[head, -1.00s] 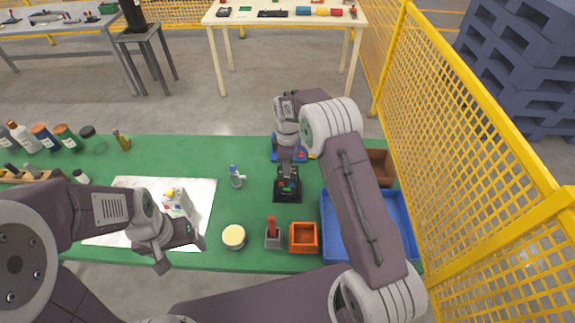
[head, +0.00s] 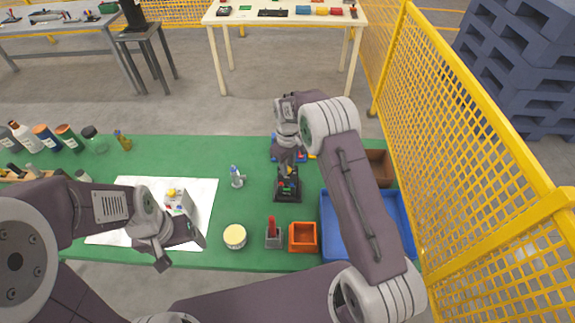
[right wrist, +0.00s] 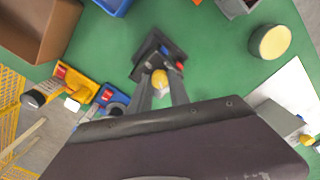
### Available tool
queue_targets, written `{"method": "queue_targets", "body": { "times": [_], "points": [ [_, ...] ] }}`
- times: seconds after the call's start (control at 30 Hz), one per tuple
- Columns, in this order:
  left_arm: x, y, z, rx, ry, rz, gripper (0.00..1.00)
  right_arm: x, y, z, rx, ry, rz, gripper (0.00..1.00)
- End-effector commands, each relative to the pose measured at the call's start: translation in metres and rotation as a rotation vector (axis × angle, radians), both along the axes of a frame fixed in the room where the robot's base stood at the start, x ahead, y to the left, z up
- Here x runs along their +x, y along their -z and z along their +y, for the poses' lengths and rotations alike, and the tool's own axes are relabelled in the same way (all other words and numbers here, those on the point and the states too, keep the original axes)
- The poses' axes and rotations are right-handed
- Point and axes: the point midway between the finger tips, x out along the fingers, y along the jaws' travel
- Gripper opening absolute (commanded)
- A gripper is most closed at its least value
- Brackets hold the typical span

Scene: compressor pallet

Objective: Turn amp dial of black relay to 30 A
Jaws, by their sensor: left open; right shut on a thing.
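The black relay (head: 288,187) stands on the green mat right of the middle in the head view, with small green and red parts on its top. It also shows in the right wrist view (right wrist: 147,50), partly covered by my fingers. My right gripper (head: 287,172) comes down over the relay. In the right wrist view its fingers (right wrist: 160,88) are shut on a small yellow knob (right wrist: 159,79), apparently the amp dial, whose setting I cannot read. My left gripper (head: 183,249) is open and empty at the front edge of the white sheet.
A blue tray (head: 335,248), an orange bin (head: 303,238) and a grey block with a red handle (head: 273,234) are near the relay. A cream-lidded round tub (head: 235,237) and a small bottle (head: 237,177) stand left of it. Yellow fencing (head: 470,130) borders the right side.

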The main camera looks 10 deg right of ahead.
Motion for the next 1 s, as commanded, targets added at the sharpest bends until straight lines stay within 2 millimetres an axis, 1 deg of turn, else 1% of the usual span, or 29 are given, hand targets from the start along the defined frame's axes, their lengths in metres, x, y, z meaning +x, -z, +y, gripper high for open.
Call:
{"method": "queue_targets", "body": {
  "times": [0.4, 1.0],
  "points": [
    [0.0000, -0.0047, 0.0000, 0.000, 0.000, 0.000, 0.82, 0.0009, -0.0010, -0.0001, 0.001, 0.246, -0.003, 0.00],
    [0.0000, -0.0082, 0.0000, 0.000, 0.000, 0.000, 0.82, 0.0010, -0.0008, 0.0000, 0.001, 0.562, -0.003, 0.00]
  ]
}}
